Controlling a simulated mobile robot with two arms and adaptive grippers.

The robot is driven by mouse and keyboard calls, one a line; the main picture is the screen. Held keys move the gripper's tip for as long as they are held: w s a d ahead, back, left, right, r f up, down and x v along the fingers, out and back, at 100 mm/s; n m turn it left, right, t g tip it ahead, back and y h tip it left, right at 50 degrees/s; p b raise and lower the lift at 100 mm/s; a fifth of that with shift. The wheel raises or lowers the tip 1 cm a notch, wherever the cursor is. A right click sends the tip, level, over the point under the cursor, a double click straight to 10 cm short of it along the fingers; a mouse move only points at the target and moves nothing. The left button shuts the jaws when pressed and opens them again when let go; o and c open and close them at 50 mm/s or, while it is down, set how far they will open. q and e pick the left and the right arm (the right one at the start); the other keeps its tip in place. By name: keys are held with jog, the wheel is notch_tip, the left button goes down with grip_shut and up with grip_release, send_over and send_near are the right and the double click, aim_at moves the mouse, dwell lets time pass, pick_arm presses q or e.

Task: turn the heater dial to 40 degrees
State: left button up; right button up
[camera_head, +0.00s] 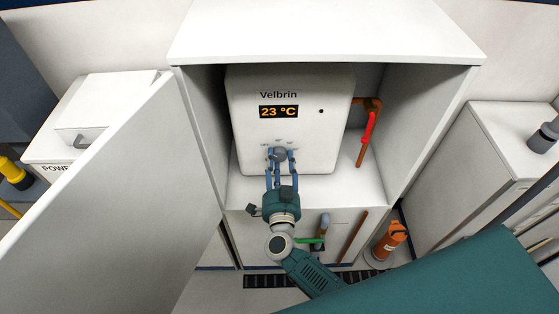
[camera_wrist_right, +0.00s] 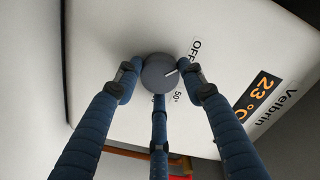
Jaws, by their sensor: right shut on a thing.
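The white Velbrin heater (camera_head: 320,135) hangs inside an open white cabinet, and its display (camera_head: 279,112) reads 23 °C. The grey round dial (camera_head: 280,154) sits below the display. In the right wrist view the dial (camera_wrist_right: 160,73) has a white pointer mark aimed near the OFF label (camera_wrist_right: 195,47). A 50° label (camera_wrist_right: 177,97) is printed beside it. My right gripper (camera_head: 281,158) reaches up from below with its blue fingers shut around the dial. The fingers also show in the right wrist view (camera_wrist_right: 161,85). My left gripper is not in view.
The cabinet door (camera_head: 120,210) stands open on the left. A copper pipe with a red lever (camera_head: 368,128) is to the heater's right. A green-handled valve (camera_head: 312,240) and an orange cylinder (camera_head: 390,240) are lower down. A teal surface (camera_head: 450,280) fills the lower right.

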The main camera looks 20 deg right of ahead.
jog(key=shift+d+r+m, duration=0.1)
jog(key=shift+r+m, duration=0.1)
jog(key=shift+m, duration=0.1)
jog(key=m+b, duration=0.2)
jog(key=m, duration=0.1)
jog(key=shift+m, duration=0.4)
jog(key=m+b, duration=0.2)
jog(key=m, duration=0.3)
jog(key=shift+d, duration=0.15)
jog(key=o, duration=1.1)
jog(key=shift+d, duration=0.1)
jog(key=shift+s+f, duration=0.1)
jog(key=shift+f, duration=0.1)
jog(key=shift+s+a, duration=0.25)
jog(key=v, duration=1.1)
jog(key=shift+s+r, duration=0.1)
jog(key=shift+s, duration=0.05)
